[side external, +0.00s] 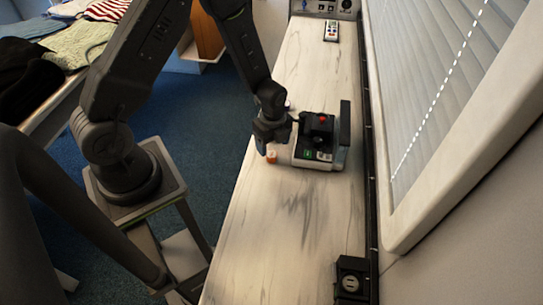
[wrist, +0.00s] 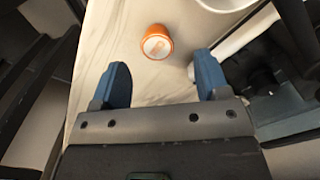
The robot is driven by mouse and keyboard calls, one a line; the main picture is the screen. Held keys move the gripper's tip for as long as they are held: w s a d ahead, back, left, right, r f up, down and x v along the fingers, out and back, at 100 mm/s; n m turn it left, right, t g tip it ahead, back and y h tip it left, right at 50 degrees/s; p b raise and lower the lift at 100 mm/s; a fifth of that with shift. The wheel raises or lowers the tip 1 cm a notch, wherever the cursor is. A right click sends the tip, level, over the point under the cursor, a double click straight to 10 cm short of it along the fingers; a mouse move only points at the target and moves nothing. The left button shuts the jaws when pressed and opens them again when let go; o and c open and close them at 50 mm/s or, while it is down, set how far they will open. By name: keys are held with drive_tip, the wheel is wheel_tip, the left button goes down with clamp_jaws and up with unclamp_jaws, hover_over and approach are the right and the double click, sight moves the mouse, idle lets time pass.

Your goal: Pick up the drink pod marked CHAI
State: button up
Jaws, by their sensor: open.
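An orange drink pod (wrist: 157,42) with a white lid stands on the pale counter in the wrist view, ahead of the fingertips; the print on its lid is too small to read. In the side view an orange pod (side external: 271,157) stands near the counter's left edge, just below my gripper (side external: 264,135). In the wrist view my gripper (wrist: 162,78) has its two blue fingers spread apart with nothing between them. The pod lies beyond the gap, not touching either finger. No readable CHAI mark shows.
A dark machine with a red button sits on a pale base (side external: 318,160) right of my gripper. A white rounded object (wrist: 226,4) is near the pod. A dark box (side external: 352,278) stands at the near right. The counter's near part (side external: 285,240) is clear.

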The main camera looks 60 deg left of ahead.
sight(272, 154)
wheel_tip(272, 154, down, 5)
drive_tip(key=shift+s+f, duration=0.1)
drive_tip(key=shift+s, duration=0.05)
drive_tip(key=c, duration=1)
